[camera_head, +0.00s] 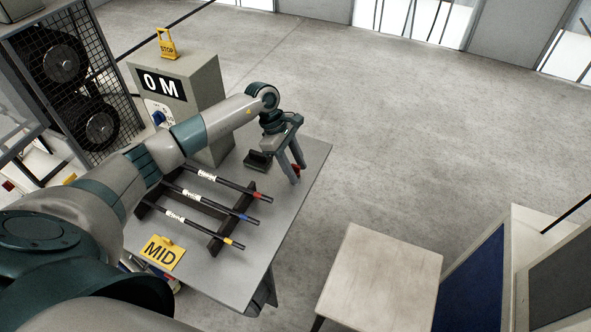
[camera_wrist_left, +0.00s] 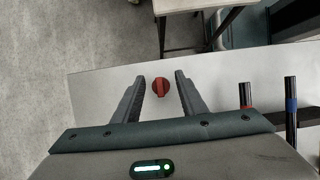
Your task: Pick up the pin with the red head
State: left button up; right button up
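The pin's round red head (camera_wrist_left: 161,87) shows in the left wrist view, seen from above, between the two fingers of my left gripper (camera_wrist_left: 160,78). There is a visible gap on each side of it. In the head view the red head (camera_head: 296,170) shows between the fingertips of my left gripper (camera_head: 298,174), near the table's right edge. The gripper points down and is open. The pin's shaft is hidden. My right gripper is not in view.
The grey table (camera_head: 240,288) carries a dark rack with rods tipped red (camera_head: 252,187), blue (camera_head: 242,216) and yellow (camera_head: 231,242). A dark block (camera_head: 258,160) sits beside the gripper. A yellow MID sign (camera_head: 163,252) is at the front. A wooden-topped table (camera_head: 380,275) stands right.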

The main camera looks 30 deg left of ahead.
pick_arm(q)
grip_shut()
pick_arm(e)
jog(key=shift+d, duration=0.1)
pick_arm(q)
jog(key=shift+r, duration=0.1)
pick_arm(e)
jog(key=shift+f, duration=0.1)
